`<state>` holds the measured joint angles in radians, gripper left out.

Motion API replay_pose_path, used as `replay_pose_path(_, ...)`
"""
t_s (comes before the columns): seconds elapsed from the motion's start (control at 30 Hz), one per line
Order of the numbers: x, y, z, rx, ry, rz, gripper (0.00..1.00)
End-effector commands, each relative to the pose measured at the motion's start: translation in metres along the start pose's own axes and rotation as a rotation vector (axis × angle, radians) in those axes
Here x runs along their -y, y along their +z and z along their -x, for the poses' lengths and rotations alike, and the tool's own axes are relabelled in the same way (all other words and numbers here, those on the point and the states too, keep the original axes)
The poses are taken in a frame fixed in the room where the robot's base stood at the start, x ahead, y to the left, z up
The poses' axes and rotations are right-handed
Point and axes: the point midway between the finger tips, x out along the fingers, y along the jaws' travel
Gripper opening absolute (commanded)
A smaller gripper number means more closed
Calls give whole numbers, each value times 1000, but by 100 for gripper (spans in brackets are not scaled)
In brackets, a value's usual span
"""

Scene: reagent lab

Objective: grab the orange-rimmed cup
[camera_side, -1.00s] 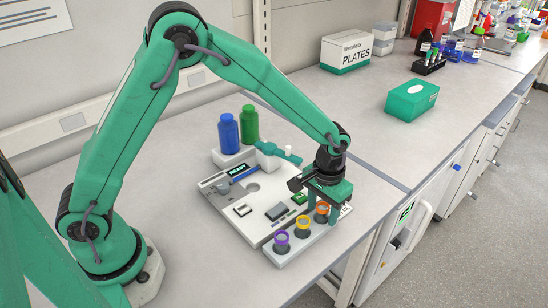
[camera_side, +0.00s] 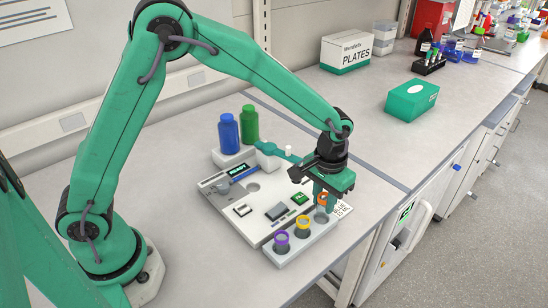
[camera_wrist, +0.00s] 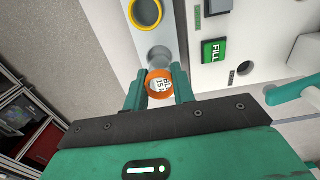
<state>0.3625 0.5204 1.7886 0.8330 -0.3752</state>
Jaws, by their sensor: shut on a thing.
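The orange-rimmed cup (camera_wrist: 160,85) is between the two teal fingers of my gripper (camera_side: 325,199), which is shut on it. In the wrist view, printed marks show inside the orange rim. In the side view, the cup's orange rim (camera_side: 322,199) shows partly behind a finger. The cup is raised above the rack (camera_side: 282,259), over its far-right end. An empty hole (camera_wrist: 160,57) shows beside the cup in the wrist view.
A yellow-rimmed cup (camera_side: 302,224) and a purple-rimmed cup (camera_side: 281,238) stand in the rack. The white device (camera_side: 244,225) lies behind it. Blue (camera_side: 228,134) and green (camera_side: 250,125) bottles stand further back. The bench is clear at front left.

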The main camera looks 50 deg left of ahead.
Motion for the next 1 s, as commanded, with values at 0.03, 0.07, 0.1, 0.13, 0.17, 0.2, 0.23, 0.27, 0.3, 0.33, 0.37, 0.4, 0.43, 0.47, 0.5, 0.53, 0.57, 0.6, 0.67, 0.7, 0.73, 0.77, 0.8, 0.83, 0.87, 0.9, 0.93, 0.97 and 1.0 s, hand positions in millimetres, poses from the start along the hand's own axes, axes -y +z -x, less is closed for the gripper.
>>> replay_pose_path(0.03, 0, -1, 10, -5, 2, 0, 4)
replay_pose_path(0.07, -3, 3, 13, -3, 1, -2, 4)
replay_pose_path(0.1, -8, 9, 16, -2, 1, -4, 4)
replay_pose_path(0.13, -11, 13, 19, -2, 1, -5, 4)
replay_pose_path(0.17, -14, 17, 22, -2, 1, -5, 4)
replay_pose_path(0.2, -18, 23, 26, -3, 2, -5, 4)
replay_pose_path(0.23, -22, 27, 29, -3, 2, -5, 4)
replay_pose_path(0.27, -25, 31, 33, -4, 2, -5, 4)
replay_pose_path(0.3, -29, 38, 37, -2, 1, -5, 4)
replay_pose_path(0.33, -32, 42, 40, -2, 1, -5, 4)
replay_pose_path(0.37, -36, 46, 44, -3, 2, -5, 4)
replay_pose_path(0.4, -40, 51, 47, -3, 2, -5, 4)
replay_pose_path(0.43, -43, 55, 50, -3, 2, -5, 4)
replay_pose_path(0.47, -46, 59, 53, -3, 2, -4, 4)
replay_pose_path(0.5, -50, 64, 57, -2, 1, -5, 4)
replay_pose_path(0.53, -52, 68, 59, -2, 1, -4, 4)
replay_pose_path(0.57, -55, 71, 62, -3, 2, -4, 4)
replay_pose_path(0.6, -58, 75, 65, -3, 2, -4, 4)
replay_pose_path(0.67, -62, 80, 69, -2, 1, -3, 4)
replay_pose_path(0.7, -64, 83, 71, -2, 1, -3, 4)
replay_pose_path(0.73, -66, 85, 72, -2, 1, -3, 4)
replay_pose_path(0.77, -67, 86, 74, -1, 1, -2, 4)
replay_pose_path(0.8, -68, 88, 75, -1, 1, -1, 4)
replay_pose_path(0.83, -69, 90, 76, -1, 1, -1, 4)
replay_pose_path(0.87, -70, 91, 76, -1, 1, -1, 4)
replay_pose_path(0.9, -71, 92, 77, -1, 0, -1, 4)
replay_pose_path(0.93, -71, 92, 78, -1, 0, -1, 4)
replay_pose_path(0.97, -71, 93, 78, -1, 0, -1, 4)
replay_pose_path(1.0, -71, 93, 78, -1, 0, -1, 4)
